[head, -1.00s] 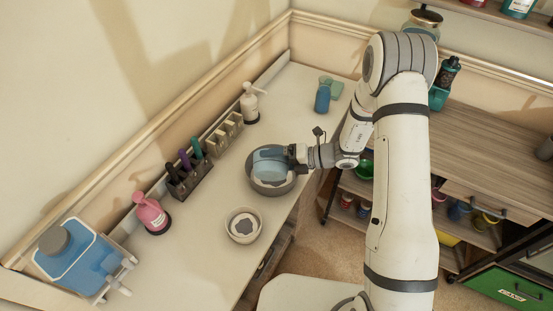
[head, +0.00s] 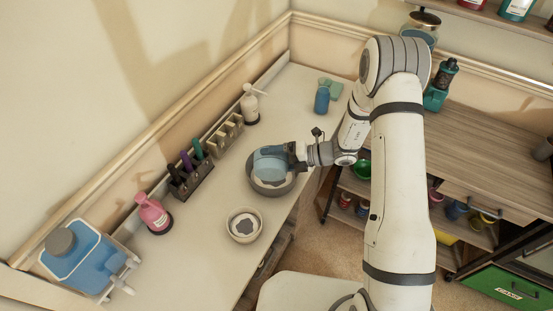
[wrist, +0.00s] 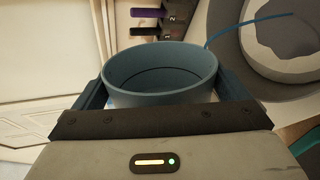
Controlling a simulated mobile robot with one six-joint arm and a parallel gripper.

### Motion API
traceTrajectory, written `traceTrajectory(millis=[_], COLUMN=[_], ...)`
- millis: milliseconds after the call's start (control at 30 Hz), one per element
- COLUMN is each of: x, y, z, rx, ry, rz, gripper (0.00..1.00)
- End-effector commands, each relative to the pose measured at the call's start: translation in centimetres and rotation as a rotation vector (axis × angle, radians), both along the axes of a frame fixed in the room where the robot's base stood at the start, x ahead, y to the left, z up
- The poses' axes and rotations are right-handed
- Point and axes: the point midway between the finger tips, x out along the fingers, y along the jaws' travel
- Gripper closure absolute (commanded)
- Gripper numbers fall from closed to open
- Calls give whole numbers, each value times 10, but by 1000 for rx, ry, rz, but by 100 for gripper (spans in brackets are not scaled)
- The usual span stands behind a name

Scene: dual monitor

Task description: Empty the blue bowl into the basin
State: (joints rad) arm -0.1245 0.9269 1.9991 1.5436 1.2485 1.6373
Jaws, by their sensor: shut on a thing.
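My gripper (head: 297,156) is shut on the blue bowl (head: 270,162) at its sides and holds it tipped over the grey basin (head: 284,188) on the white counter. The basin's pale inside shows a grey patch. The bowl hides the basin's back part in the head view.
A small cream bowl (head: 244,226) stands just in front of the basin. Along the wall are a pen rack (head: 190,180), a pink pump bottle (head: 152,213), a white spray bottle (head: 250,104) and a blue tank (head: 80,263). A blue bottle (head: 322,99) stands behind.

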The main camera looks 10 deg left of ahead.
Motion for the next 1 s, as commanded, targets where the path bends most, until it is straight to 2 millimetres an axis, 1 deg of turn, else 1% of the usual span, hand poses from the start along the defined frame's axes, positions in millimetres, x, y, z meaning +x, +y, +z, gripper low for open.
traceTrajectory(millis=[33,400,767,1000], x=[1,7,9,13], y=[0,1,1,2], z=[3,5,5,6], rx=[-1,-15,-19,-28], ry=[13,124,156,221], rz=[0,0,0,0], gripper=[37,37,37,37])
